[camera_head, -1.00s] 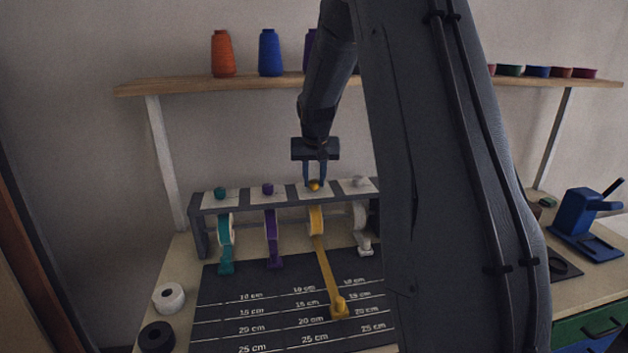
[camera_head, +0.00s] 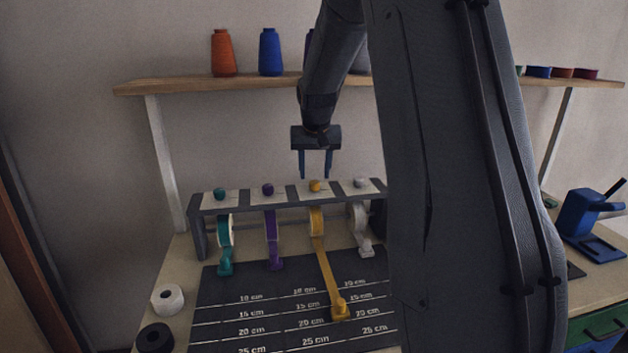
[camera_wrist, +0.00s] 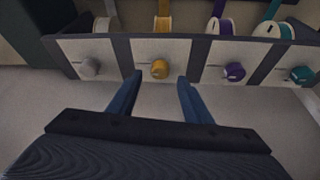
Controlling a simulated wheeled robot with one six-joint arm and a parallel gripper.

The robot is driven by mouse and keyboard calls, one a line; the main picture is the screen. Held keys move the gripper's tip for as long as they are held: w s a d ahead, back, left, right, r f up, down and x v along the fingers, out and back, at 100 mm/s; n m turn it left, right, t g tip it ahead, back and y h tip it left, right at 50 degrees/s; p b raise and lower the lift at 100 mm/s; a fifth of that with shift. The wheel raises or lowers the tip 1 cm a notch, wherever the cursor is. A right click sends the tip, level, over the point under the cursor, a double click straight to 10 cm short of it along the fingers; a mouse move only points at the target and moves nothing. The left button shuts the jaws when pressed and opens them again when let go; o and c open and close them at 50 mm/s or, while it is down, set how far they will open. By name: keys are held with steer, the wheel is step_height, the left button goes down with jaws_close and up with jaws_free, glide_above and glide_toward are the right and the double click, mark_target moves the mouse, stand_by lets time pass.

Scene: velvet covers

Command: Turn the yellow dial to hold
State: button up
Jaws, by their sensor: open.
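In the wrist view the yellow dial (camera_wrist: 159,69) lies just beyond and between my fingertips. My gripper (camera_head: 316,176) is open and empty, pointing down a little above the dial and apart from it. It also shows in the wrist view (camera_wrist: 158,78). The markings on the dial's plate are too small to read. A yellow ribbon (camera_head: 328,275) runs from the spool down onto the measuring mat.
Teal (camera_head: 219,194), purple (camera_head: 268,189) and white (camera_head: 359,182) dials stand in the same row. The dark mat (camera_head: 235,290) has centimetre lines. A shelf (camera_head: 200,84) with thread cones runs behind. My arm hides the right part of the bench.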

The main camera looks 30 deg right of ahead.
steer(key=shift+b+v, duration=0.35)
steer(key=shift+v, duration=1.7)
steer(key=s+a+f+n+g, duration=0.1)
steer(key=s+a+f, duration=0.4)
steer(key=s, duration=0.4)
steer(key=s+a+f+n+g+y, duration=0.1)
steer(key=s+a+f+n, duration=0.1)
steer(key=s+a+f, duration=0.2)
steer(key=s+a+f+n+g, duration=0.1)
steer(key=s+a+f, duration=0.4)
steer(key=s+a, duration=0.5)
steer(key=s, duration=0.6)
steer(key=shift+s+f+n+y, duration=0.2)
steer(key=shift+f+n+y, duration=0.15)
steer(key=shift+n+y, duration=0.05)
